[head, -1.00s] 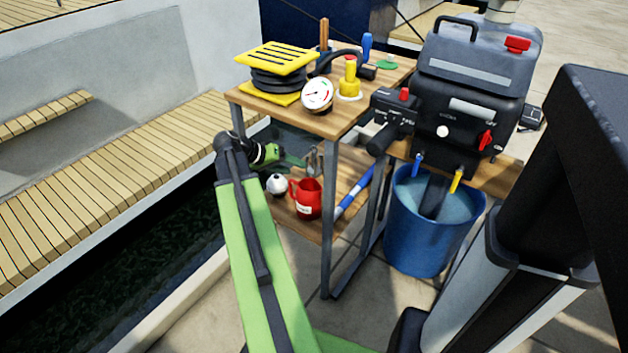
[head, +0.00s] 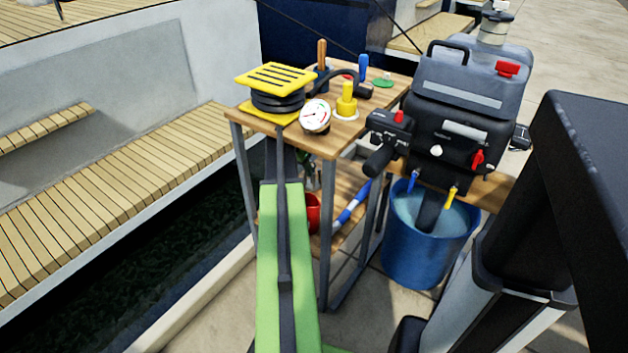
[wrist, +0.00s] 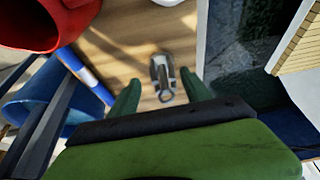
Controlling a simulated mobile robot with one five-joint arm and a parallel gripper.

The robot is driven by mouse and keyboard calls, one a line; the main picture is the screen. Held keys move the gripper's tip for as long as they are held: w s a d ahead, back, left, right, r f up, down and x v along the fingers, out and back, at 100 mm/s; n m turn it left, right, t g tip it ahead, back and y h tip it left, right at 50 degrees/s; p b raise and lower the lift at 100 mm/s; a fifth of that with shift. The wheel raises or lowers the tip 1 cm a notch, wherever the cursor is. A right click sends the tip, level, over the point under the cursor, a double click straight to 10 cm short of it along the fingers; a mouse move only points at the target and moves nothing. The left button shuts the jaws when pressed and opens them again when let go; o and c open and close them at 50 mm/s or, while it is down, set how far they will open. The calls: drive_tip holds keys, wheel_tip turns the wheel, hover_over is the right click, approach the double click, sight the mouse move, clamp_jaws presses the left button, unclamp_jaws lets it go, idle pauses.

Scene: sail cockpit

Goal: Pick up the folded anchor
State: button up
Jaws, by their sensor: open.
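The folded anchor (wrist: 163,76) is a small grey metal piece with a ring at its near end. It lies on the wooden lower shelf (wrist: 125,50) in the wrist view. My gripper (wrist: 163,97) is open, with one green finger on each side of the anchor's near end in the picture. I cannot tell how far above the anchor the fingers are. In the head view my arm (head: 285,260) covers most of the lower shelf, and the anchor cannot be made out clearly there.
A red jug (wrist: 50,22) stands on the shelf, close at upper left. A blue and white tube (wrist: 85,77) lies beside it. The table's legs (head: 326,230) and top (head: 335,135) frame the shelf. A blue bucket (head: 420,245) stands to the right.

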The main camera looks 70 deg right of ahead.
sight(312, 161)
drive_tip(key=d, duration=0.3)
drive_tip(key=s+d, duration=0.1)
drive_tip(key=d, duration=0.1)
drive_tip(key=shift+s+d, duration=0.2)
drive_tip(key=shift+d, duration=0.2)
drive_tip(key=b+x, duration=0.3)
drive_tip(key=shift+s+d+f, duration=0.1)
drive_tip(key=shift+d+f, duration=0.1)
drive_tip(key=shift+d, duration=0.05)
drive_tip(key=shift+r, duration=0.2)
clamp_jaws()
idle(0.5)
